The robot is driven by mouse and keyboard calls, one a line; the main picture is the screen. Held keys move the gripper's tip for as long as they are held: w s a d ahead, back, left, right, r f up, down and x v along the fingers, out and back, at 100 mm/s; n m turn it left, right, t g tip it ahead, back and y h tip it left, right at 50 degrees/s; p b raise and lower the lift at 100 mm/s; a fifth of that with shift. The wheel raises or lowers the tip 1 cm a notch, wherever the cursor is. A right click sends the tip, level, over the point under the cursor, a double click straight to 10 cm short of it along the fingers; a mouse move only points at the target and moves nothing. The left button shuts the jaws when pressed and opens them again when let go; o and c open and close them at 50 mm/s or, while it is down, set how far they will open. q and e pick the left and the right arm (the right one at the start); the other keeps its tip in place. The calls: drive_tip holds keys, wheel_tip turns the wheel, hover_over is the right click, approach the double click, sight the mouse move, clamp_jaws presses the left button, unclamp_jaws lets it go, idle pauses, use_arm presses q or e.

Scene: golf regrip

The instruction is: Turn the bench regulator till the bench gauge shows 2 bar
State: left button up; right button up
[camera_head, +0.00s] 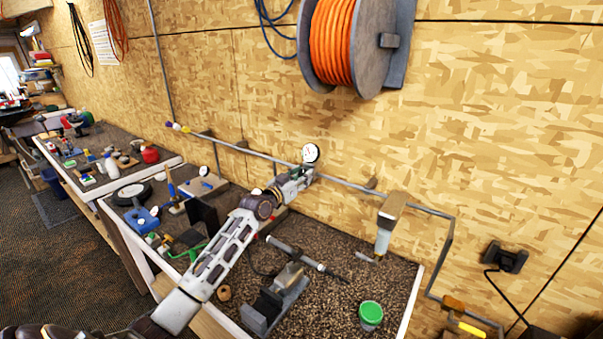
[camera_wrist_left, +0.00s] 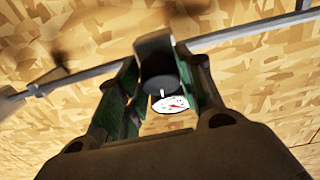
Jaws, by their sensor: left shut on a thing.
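The bench gauge (camera_head: 310,153) is a round white dial on the grey pipe along the wall. In the left wrist view its face (camera_wrist_left: 172,104) shows a red needle, but the reading is too small to tell. My left gripper (camera_head: 298,178) is at the pipe just below and left of the gauge. In the left wrist view the gripper (camera_wrist_left: 165,80) has its green-sided fingers shut on the black regulator knob (camera_wrist_left: 159,86), one finger on each side. The regulator is mostly hidden behind the gripper in the head view. My right gripper is not in view.
The grey pipe (camera_head: 345,183) runs along the wall to a filter unit (camera_head: 385,233). Below, the bench holds a vise (camera_head: 270,303), a bar-shaped tool (camera_head: 295,254) and a green-lidded tub (camera_head: 371,313). An orange hose reel (camera_head: 333,45) hangs above. The bench's right part is fairly clear.

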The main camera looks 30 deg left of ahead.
use_arm(q)
drive_tip(key=shift+d+n+y+p, duration=0.1)
drive_tip(key=shift+n+y+p, duration=0.2)
drive_tip(key=shift+n+p, duration=0.4)
drive_tip(key=shift+n+y, duration=0.5)
drive_tip(key=shift+n, duration=0.4)
drive_tip(key=shift+d+n+y, duration=0.1)
drive_tip(key=shift+n+y, duration=0.6)
drive_tip(key=shift+n, duration=0.7)
drive_tip(key=shift+d+n+y, duration=0.1)
drive_tip(key=shift+n+y, duration=0.6)
drive_tip(key=shift+n, duration=0.7)
drive_tip(key=shift+n+g, duration=0.4)
drive_tip(key=shift+n, duration=0.3)
drive_tip(key=o, duration=1)
drive_tip(key=shift+s, duration=0.15)
